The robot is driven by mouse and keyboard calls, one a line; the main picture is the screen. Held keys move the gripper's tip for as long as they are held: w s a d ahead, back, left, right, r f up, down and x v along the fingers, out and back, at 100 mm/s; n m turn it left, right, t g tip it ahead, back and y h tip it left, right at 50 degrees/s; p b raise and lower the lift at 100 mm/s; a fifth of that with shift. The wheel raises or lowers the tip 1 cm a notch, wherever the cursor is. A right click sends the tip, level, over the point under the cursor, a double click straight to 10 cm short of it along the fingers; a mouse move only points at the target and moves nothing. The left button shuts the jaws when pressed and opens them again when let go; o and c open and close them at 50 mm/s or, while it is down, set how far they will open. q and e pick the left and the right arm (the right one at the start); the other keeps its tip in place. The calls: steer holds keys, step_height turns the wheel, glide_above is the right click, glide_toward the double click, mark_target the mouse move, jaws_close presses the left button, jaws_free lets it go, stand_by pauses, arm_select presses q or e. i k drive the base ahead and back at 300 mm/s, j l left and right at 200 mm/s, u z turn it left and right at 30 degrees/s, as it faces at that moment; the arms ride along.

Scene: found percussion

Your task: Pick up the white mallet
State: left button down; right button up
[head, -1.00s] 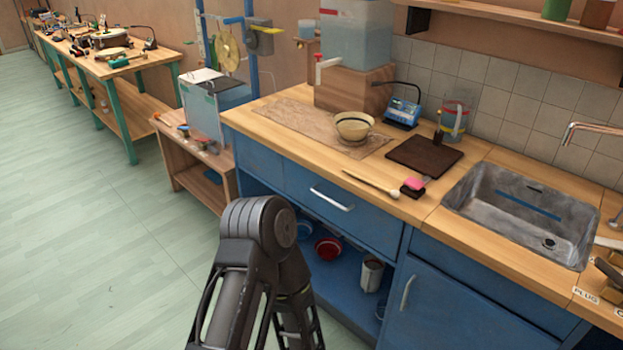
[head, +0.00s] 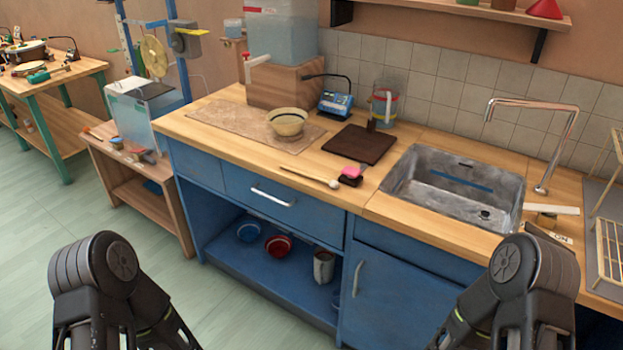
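The white mallet (head: 333,184) lies on the wooden countertop near its front edge, above the blue drawer. Its round white head points right and its thin wooden stick runs to the left. The head lies just left of a small dark block with a pink piece on it. Only the upper links of my two arms show, at the bottom left and bottom right. Both grippers are out of the picture, so I cannot see what state they are in.
A beige bowl (head: 287,122) on a brown sheet (head: 222,118), a dark board (head: 360,144) and a pink item (head: 352,171) are near the mallet. A metal sink (head: 399,181) is to the right. The counter in front of the bowl is mostly clear.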

mark_target(334, 184)
steer(key=i+j, duration=0.3)
steer(key=j, duration=0.2)
steer(key=i+j+u, duration=0.1)
steer(key=i+j, duration=0.55)
steer(key=j, duration=0.3)
